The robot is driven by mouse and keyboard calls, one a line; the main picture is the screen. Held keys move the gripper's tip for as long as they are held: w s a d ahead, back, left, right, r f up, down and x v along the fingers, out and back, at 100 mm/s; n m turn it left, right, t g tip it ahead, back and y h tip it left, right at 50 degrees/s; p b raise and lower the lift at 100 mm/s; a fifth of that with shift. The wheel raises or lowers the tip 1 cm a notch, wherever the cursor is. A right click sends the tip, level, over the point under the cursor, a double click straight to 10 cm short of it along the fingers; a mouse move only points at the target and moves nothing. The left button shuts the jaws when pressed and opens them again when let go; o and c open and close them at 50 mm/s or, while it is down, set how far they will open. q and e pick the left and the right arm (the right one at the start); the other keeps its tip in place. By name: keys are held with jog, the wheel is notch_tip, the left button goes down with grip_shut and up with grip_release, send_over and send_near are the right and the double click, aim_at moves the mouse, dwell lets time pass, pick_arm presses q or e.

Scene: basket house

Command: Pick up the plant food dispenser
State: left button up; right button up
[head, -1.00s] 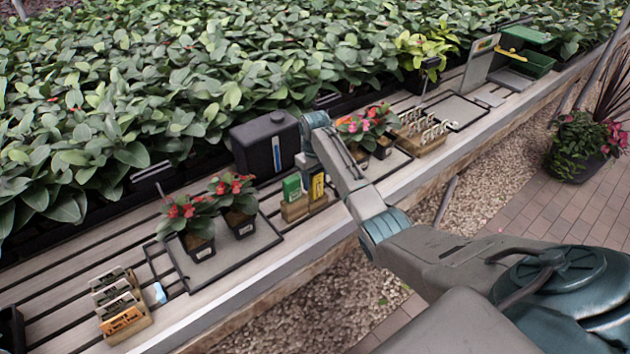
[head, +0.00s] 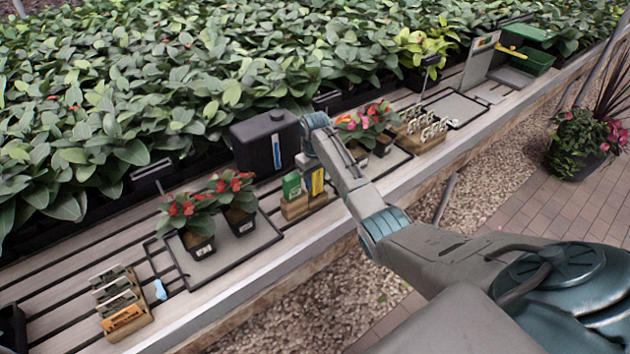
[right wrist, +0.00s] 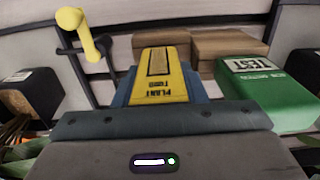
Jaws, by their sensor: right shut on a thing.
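The yellow plant food dispenser (head: 317,182) stands upright beside a green box at the middle of the bench, over a small wooden block. In the right wrist view the dispenser (right wrist: 161,77) shows its "PLANT FOOD" label between my fingers. My right gripper (head: 308,164) comes down over it from above and is shut on it; the gripper (right wrist: 160,90) also shows in the right wrist view. I cannot tell whether the dispenser is clear of the block. My left gripper is not in view.
The green box (head: 292,186), marked "TEST", stands close at the left of the dispenser. A dark jug (head: 264,143) is behind it. Potted red flowers (head: 236,205) are on a tray at left. A wooden rack (head: 122,304) is at lower left.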

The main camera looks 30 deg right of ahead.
jog(key=r, duration=0.2)
jog(key=b, duration=0.1)
jog(key=shift+s+r, duration=0.25)
jog(key=shift+r, duration=0.15)
jog(key=s+a, duration=0.1)
jog(key=s, duration=0.4)
jog(key=s+a+r+p, duration=0.1)
jog(key=s, duration=0.4)
jog(key=s+a, duration=0.1)
jog(key=s, duration=0.4)
jog(key=shift+a+r+p, duration=0.3)
jog(key=shift+p, duration=0.1)
jog(key=o, duration=0.4)
jog(key=shift+c, duration=0.8)
